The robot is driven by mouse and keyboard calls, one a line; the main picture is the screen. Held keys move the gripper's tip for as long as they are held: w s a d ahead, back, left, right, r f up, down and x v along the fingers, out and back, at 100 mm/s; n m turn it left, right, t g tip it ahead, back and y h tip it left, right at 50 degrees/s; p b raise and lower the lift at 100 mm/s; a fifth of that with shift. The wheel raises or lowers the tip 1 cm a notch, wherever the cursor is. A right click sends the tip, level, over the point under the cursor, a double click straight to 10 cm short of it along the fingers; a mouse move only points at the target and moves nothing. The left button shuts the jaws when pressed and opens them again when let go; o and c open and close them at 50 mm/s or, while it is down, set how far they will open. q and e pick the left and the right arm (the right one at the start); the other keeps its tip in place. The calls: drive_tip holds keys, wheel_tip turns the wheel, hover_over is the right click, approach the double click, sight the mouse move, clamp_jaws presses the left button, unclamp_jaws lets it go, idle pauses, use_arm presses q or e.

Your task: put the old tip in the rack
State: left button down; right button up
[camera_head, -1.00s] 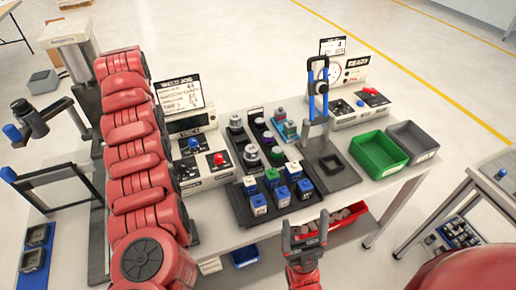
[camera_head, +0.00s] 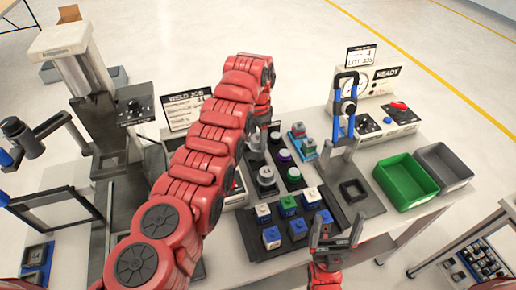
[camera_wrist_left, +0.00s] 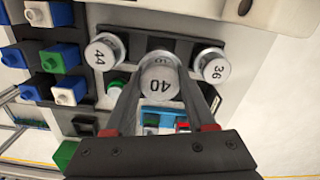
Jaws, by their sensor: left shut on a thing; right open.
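My left gripper (camera_wrist_left: 163,100) is shut on a silver round tip marked 40 (camera_wrist_left: 162,84) in the left wrist view. Tips marked 44 (camera_wrist_left: 101,55) and 36 (camera_wrist_left: 215,68) stand to either side. I cannot tell whether the held tip touches the rack. In the head view my left arm hides most of that gripper. Round tips (camera_head: 266,176) show beside the arm. My right gripper (camera_head: 337,229) is open and empty at the table's front.
Blue, white and green blocks (camera_head: 288,204) stand on a dark tray in front of the round tips. A blue-handled press (camera_head: 346,110), a green bin (camera_head: 405,182) and a grey bin (camera_head: 443,167) stand to the right. A weld job sign (camera_head: 185,108) is behind my left arm.

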sight(258, 150)
use_arm(q)
wheel_tip(258, 150, down, 2)
drive_tip(key=shift+w, duration=0.1)
wheel_tip(258, 150, down, 4)
drive_tip(key=shift+r+b, duration=0.2)
drive_tip(key=shift+b, duration=0.3)
drive_tip(key=shift+f, duration=0.15)
drive_tip(key=shift+f, duration=0.1)
drive_tip(key=shift+c, duration=1.1)
unclamp_jaws()
